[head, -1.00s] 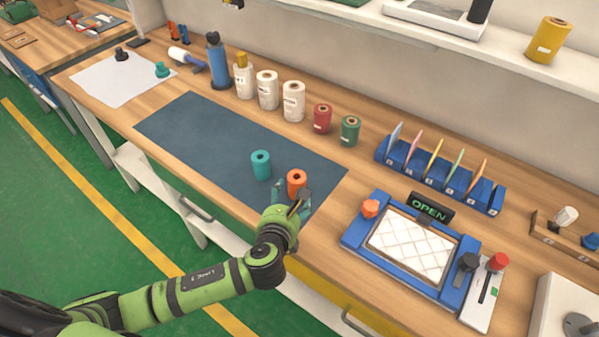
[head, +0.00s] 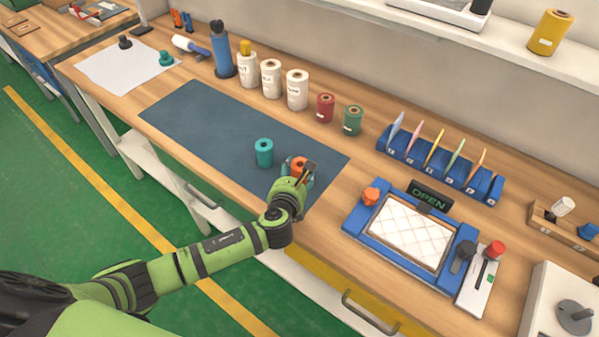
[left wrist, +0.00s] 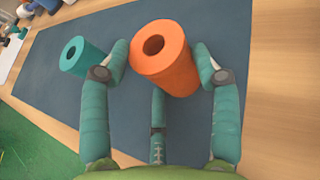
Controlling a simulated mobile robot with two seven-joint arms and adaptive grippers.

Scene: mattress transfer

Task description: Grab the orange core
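The orange core (head: 298,163) is a short hollow cylinder standing on the dark blue mat (head: 203,122), near its right end. My left gripper (head: 300,175) is at the core and partly hides it in the head view. In the left wrist view, the orange core (left wrist: 166,62) is between the spread fingers of my left gripper (left wrist: 168,75). The fingers are open, one on each side of the core, and a gap shows on at least the left side. A teal core (head: 264,152) stands on the mat just left of the orange one. My right gripper is not in view.
White, red (head: 325,107) and green (head: 352,119) rolls stand behind the mat. A blue-framed tray (head: 352,228) with an OPEN sign (head: 430,195) is to the right. A blue rack (head: 440,170) stands behind it. The mat's left part is clear.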

